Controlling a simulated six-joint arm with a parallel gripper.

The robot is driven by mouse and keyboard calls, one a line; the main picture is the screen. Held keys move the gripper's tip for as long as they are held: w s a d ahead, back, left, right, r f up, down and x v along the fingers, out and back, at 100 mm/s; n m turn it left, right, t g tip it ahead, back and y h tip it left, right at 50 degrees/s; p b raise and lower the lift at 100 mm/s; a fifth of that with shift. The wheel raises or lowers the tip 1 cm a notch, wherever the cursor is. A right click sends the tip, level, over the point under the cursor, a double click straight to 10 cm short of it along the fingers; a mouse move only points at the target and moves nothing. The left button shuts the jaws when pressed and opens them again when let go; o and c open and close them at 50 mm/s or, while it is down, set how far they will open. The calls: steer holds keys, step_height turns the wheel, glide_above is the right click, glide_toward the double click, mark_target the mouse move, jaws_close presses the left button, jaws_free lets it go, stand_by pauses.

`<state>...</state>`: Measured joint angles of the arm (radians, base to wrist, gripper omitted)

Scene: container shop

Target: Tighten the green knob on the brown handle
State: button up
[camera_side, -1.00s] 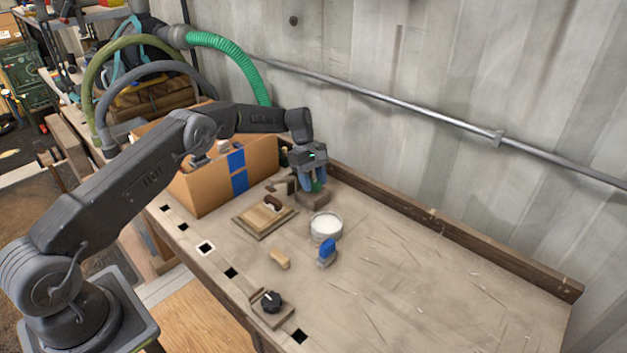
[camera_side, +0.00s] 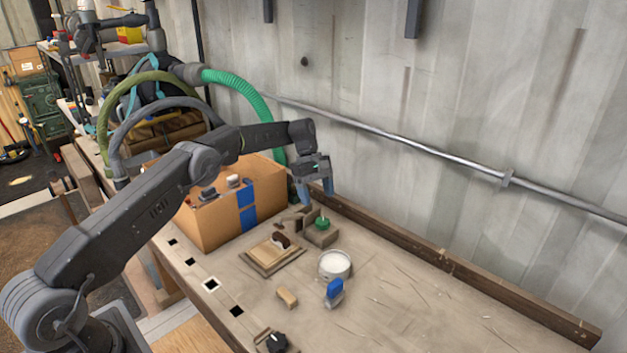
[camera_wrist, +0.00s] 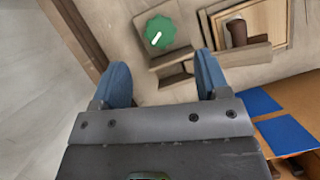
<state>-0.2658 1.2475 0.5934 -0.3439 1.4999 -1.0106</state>
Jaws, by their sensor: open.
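The green knob (camera_side: 322,223) sits on a small wooden block (camera_side: 322,238) near the back edge of the bench. In the wrist view the green knob (camera_wrist: 160,32) has a white pointer mark aimed toward the lower left. A brown handle (camera_side: 281,240) rests on a wooden board (camera_side: 262,259) beside the block; it also shows in the wrist view (camera_wrist: 236,33). My gripper (camera_side: 315,192) is above the knob, apart from it. In the wrist view my gripper (camera_wrist: 162,83) has its two blue fingers spread, with nothing between them.
A cardboard box (camera_side: 220,212) with blue tape stands left of the board. A white-filled round tub (camera_side: 335,265), a blue-topped item (camera_side: 334,292), a small tan block (camera_side: 287,297) and a black knob (camera_side: 276,342) are nearer the front. The bench's right side is clear.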

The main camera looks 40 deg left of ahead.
mark_target(322, 220)
steer(key=shift+v, duration=2.4)
steer(key=shift+a, duration=0.1)
steer(key=d+f+n, duration=0.1)
steer(key=f, duration=0.2)
steer(key=d+f+n+t, duration=0.1)
steer(key=d+f+n, duration=0.1)
steer(key=f, duration=0.2)
steer(key=s+d+f+n, duration=0.1)
steer(key=f, duration=0.3)
steer(key=shift+s+d+f+t, duration=0.1)
steer(key=shift+d+t, duration=0.2)
steer(key=shift+t, duration=0.1)
steer(key=shift+c, duration=0.2)
